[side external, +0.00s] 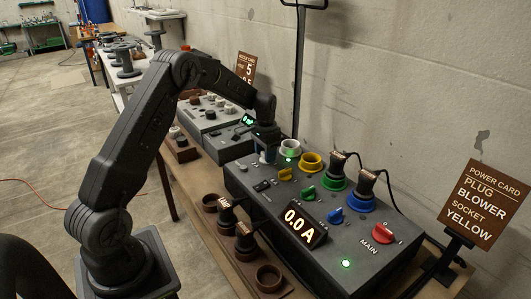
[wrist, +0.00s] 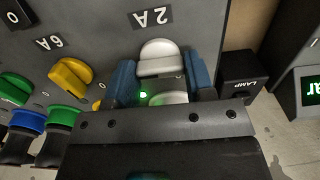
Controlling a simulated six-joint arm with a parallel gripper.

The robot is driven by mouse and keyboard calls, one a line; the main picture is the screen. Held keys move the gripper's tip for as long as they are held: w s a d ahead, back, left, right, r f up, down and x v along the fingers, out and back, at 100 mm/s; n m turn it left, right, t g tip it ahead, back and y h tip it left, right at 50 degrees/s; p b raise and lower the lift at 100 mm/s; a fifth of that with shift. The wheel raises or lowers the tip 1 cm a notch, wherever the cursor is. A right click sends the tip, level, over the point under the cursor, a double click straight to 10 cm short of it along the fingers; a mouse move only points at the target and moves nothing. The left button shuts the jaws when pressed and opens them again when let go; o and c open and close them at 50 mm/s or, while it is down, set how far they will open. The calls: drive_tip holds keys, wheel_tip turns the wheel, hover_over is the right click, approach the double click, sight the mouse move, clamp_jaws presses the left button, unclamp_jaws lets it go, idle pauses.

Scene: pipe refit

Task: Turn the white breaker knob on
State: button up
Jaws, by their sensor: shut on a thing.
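The white breaker knob (wrist: 159,52) shows in the wrist view below the 2A label. It lies between the two blue fingers of my gripper (wrist: 162,76), which is shut on it. Part of the white socket (wrist: 168,99) shows just below the knob, and a small green light glows beside it. In the side external view my gripper (side external: 265,156) is down at the far left end of the dark breaker panel (side external: 235,178), its fingers mostly hiding the knob. The white socket (side external: 290,147) is right behind it, with a lit green lamp in front.
Yellow, green, blue and red knobs (side external: 383,233) run along the panel. Two black plugs (side external: 338,165) stand in the green and blue sockets. A display (side external: 300,223) reads 0.0 A. A card (side external: 487,205) stands at the right. A LAMP block (wrist: 240,77) is near the fingers.

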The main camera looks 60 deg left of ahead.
drive_tip(key=shift+r, duration=0.1)
drive_tip(key=o, duration=0.9)
wheel_tip(320, 180, up, 14)
drive_tip(key=shift+f, duration=0.1)
